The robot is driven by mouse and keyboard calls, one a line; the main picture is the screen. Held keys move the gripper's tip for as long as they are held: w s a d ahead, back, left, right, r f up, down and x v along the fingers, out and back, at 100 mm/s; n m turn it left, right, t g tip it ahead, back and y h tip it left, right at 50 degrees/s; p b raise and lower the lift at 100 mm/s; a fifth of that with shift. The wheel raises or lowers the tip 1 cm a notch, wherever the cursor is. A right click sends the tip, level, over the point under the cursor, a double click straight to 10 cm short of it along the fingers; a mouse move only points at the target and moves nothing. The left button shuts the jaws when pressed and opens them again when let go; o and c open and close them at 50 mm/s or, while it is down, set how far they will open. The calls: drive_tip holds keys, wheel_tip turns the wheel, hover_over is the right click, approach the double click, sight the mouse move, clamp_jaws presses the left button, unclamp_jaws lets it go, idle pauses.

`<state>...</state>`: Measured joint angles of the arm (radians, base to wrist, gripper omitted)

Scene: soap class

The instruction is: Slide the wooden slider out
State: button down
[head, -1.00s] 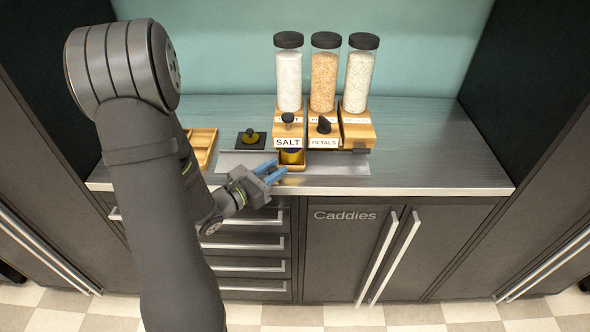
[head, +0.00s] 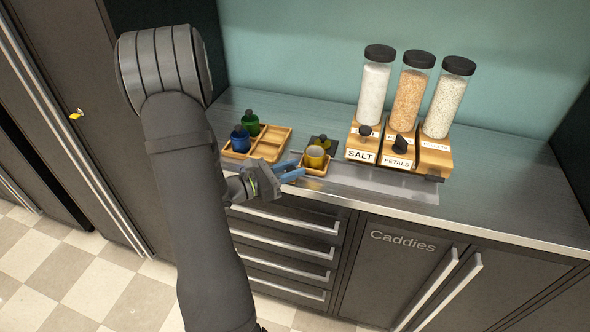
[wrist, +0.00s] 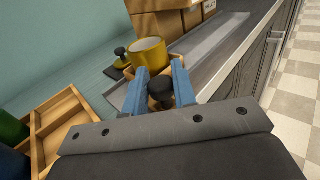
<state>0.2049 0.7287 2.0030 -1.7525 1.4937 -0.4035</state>
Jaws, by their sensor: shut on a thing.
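The wooden slider (head: 317,170) is a small wooden tray with a yellow cup (head: 315,157) standing in it. It lies on the metal strip, clear to the left of the SALT dispenser (head: 361,155). My gripper (head: 299,173) is at the slider's left front side. In the wrist view, the blue fingers of my gripper (wrist: 161,88) are shut around a black knob (wrist: 160,89) in front of the yellow cup (wrist: 149,52). The slider shows only partly there, behind the fingers.
A compartmented wooden caddy (head: 269,146) with a blue bottle (head: 240,139) and a green bottle (head: 251,124) stands left of the slider. A dark pad with a yellow stamp-like piece (head: 323,142) is just behind it. The PETALS dispenser (head: 398,160) stands right of SALT.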

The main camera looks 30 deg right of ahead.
drive_tip(key=shift+w+a, duration=0.15)
drive_tip(key=shift+w, duration=0.05)
drive_tip(key=c, duration=1.2)
unclamp_jaws()
drive_tip(key=a, duration=1.7)
drive_tip(key=shift+a, duration=0.25)
drive_tip(key=s+a+r, duration=0.2)
drive_tip(key=a+r, duration=0.3)
drive_tip(key=a, duration=0.1)
drive_tip(key=shift+s, duration=0.2)
drive_tip(key=shift+d+f, duration=0.1)
